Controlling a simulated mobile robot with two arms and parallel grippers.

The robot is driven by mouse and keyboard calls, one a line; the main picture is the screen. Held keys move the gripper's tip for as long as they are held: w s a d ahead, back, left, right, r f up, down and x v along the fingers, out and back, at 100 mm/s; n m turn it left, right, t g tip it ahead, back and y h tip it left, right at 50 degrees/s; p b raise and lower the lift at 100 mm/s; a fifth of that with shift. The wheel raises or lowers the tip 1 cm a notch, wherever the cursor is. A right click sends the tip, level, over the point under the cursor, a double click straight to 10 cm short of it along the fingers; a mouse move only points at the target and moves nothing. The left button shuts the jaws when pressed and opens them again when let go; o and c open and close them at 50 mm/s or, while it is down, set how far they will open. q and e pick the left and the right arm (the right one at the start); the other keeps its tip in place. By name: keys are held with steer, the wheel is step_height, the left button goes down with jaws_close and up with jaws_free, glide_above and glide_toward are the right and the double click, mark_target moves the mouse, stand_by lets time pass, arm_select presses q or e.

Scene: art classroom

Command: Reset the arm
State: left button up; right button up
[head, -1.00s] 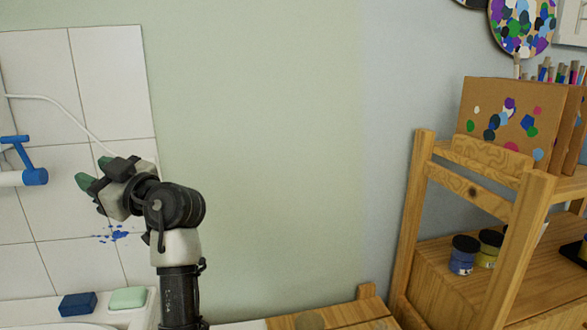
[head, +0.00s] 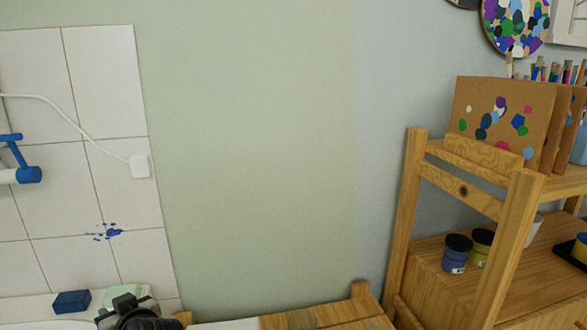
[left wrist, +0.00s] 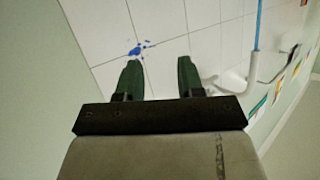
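My left gripper (left wrist: 157,63) shows in the left wrist view with its two green fingers apart and nothing between them. The fingers point toward the white tiled wall. In the head view only a dark and pale part of my left wrist (head: 130,312) shows at the bottom left edge, in front of the green soap bar; the fingertips cannot be made out there. My right gripper is in neither view.
White tiles (head: 105,75) with a blue paint splash (head: 110,233) are at the left. A blue sponge (head: 72,301) and a green soap bar (head: 118,295) lie on the sink ledge. The middle wall is bare.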

arm_select(q)
steer(key=s+d+f+m+g+h, duration=0.2)
steer(key=s+d+f+m+h, duration=0.3)
steer(key=s, duration=0.4)
steer(key=s+d+f+m+g+h, duration=0.2)
steer(key=s+d+f+h, duration=0.1)
steer(key=s+f, duration=0.55)
steer(key=s+d+f+m+g+h, duration=0.1)
steer(key=s+d+f+m+h, duration=0.25)
steer(key=s+f, duration=0.4)
steer(key=s+f+g+p, duration=0.2)
steer(key=s+f, duration=0.1)
steer(key=f, duration=2.1)
steer(key=s+a+f, duration=0.2)
steer(key=s+f, duration=1.1)
steer(key=s, duration=0.2)
steer(key=shift+s+a+m+g+p, duration=0.25)
steer(key=shift+a+m+g+p, duration=0.05)
steer(key=shift+m+g+p, duration=0.1)
